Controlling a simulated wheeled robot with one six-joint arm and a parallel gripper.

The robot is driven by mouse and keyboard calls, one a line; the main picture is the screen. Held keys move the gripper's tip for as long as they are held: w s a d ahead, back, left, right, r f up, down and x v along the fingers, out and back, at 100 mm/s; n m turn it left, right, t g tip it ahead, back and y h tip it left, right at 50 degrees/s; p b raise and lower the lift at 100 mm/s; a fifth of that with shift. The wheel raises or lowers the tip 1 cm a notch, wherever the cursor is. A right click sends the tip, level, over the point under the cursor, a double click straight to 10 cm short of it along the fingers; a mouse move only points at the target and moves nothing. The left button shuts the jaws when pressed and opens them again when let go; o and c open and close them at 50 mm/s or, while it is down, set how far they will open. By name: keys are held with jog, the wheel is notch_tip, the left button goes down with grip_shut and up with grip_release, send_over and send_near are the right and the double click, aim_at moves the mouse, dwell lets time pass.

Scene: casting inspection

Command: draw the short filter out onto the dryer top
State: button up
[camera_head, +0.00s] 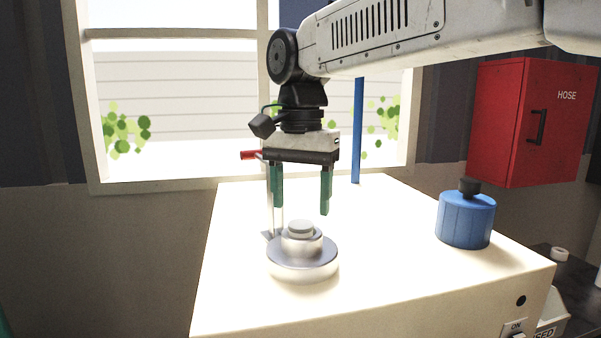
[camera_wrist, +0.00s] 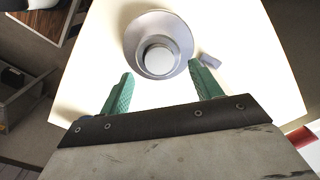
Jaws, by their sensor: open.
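A pale, short stepped cylinder, which looks like the short filter (camera_head: 301,229), stands upright in a round silver flanged housing (camera_head: 302,268) on the cream dryer top (camera_head: 395,270). In the wrist view the filter's round top (camera_wrist: 158,60) sits inside the wide silver ring (camera_wrist: 176,28). My gripper (camera_head: 300,208) is open and empty, with its green fingers pointing down above the filter. In the head view the fingertips are a little above the filter's top. How deep the filter sits in the housing is hidden.
A blue cylinder with a black knob (camera_head: 466,220) stands on the right of the dryer top. A thin blue post (camera_head: 358,130) rises at the back edge. The top's right front is clear. A red hose cabinet (camera_head: 530,120) hangs at right.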

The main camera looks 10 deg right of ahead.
jog(key=shift+f, duration=1.45)
jog(key=shift+r, duration=0.1)
jog(key=c, duration=1.2)
